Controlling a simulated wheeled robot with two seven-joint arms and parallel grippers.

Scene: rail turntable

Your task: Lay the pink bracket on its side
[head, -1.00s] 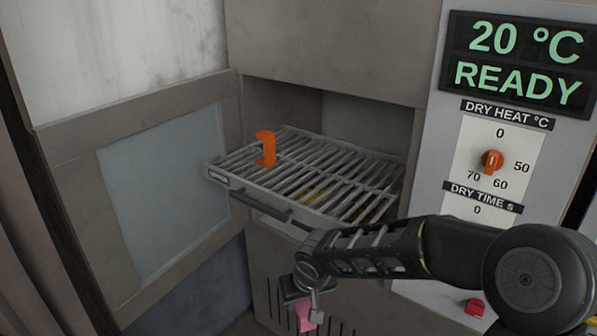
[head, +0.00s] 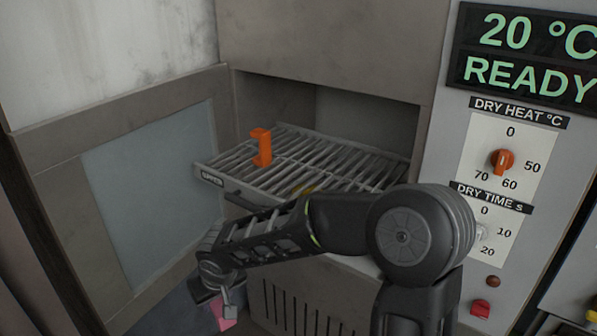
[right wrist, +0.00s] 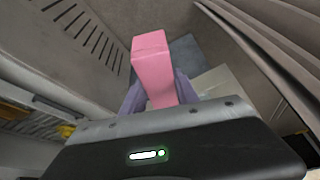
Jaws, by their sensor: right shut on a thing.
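The pink bracket (head: 224,312) is held in my right gripper (head: 222,294), low in front of the oven, below the open door's lower edge. In the right wrist view the pink bracket (right wrist: 153,66) sticks out from between the fingers (right wrist: 158,95), which are shut on it. Its far end points away from the wrist, and the gripper body hides its near end. The bracket is clear of the rack. My left gripper is not in view.
A pulled-out wire rack (head: 325,160) labelled "UPPER" carries an upright orange bracket (head: 261,147). Something yellow (head: 305,188) shows below its bars. The oven door (head: 150,175) stands open at left. The control panel (head: 475,180) with an orange dial (head: 501,161) is at right.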

